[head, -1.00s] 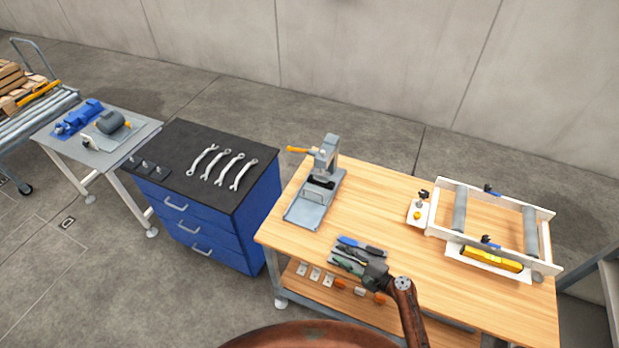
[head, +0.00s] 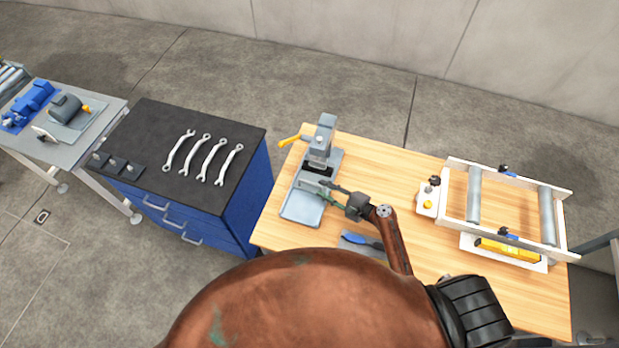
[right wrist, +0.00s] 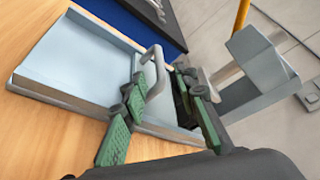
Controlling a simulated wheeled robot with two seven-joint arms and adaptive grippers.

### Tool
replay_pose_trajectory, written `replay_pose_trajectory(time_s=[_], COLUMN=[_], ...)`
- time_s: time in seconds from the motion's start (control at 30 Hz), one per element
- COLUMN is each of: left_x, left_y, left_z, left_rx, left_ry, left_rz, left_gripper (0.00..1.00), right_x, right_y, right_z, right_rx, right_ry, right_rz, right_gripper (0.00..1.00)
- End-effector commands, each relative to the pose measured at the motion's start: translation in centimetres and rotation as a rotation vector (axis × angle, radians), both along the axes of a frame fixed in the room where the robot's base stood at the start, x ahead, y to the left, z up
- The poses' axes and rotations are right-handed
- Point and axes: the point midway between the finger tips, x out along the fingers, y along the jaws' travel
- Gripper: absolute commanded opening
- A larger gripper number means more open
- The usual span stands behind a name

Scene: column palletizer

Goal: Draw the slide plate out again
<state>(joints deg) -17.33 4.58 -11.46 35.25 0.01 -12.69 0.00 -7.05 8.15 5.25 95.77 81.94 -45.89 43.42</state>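The press (head: 322,140) stands at the back left of the wooden bench, with a shallow grey tray (head: 298,208) in front of it. The tray also shows in the right wrist view (right wrist: 75,62). A grey U-shaped handle (right wrist: 158,72) stands between the tray and the press. The slide plate itself I cannot clearly make out; the press and fingers cover that area. My right gripper (head: 324,190) is at the press front; in the right wrist view its green-padded fingers (right wrist: 163,90) are apart, with the handle between them. Contact cannot be told. My left gripper is out of view.
A blue-handled tool (head: 362,241) lies on a grey mat near the bench front. A white roller frame (head: 508,208) with a yellow level (head: 507,250) is at the right. A blue cabinet (head: 245,200) with wrenches stands left. The mid-back bench is clear.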

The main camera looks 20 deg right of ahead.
Motion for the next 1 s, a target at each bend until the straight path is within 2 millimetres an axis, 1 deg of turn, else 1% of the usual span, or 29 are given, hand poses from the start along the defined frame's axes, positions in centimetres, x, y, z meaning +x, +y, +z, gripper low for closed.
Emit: replay_pose_trajectory(time_s=[0.1, 0.2, 0.4, 0.53, 0.8, 1.0], left_x=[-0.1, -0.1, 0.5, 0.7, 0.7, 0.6], left_y=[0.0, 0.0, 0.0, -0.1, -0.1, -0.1], left_z=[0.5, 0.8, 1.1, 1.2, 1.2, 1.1], left_rx=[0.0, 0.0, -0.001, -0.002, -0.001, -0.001], left_ry=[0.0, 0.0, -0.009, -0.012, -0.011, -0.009], left_rz=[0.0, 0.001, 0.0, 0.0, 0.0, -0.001], left_gripper=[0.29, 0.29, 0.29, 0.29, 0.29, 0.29], right_x=[1.6, 2.9, 4.6, 5.1, 5.1, 5.1], right_y=[1.4, 2.4, 3.8, 4.1, 4.1, 4.1], right_z=[-0.1, -0.5, -1.1, -1.4, -1.4, -1.4], right_rx=[0.001, 0.002, 0.0, -0.001, -0.001, -0.001], right_ry=[-0.001, -0.001, -0.001, 0.0, 0.0, 0.0], right_rz=[0.005, 0.003, 0.003, 0.001, 0.001, 0.001], right_gripper=[0.27, 0.27, 0.27, 0.27, 0.27, 0.13])
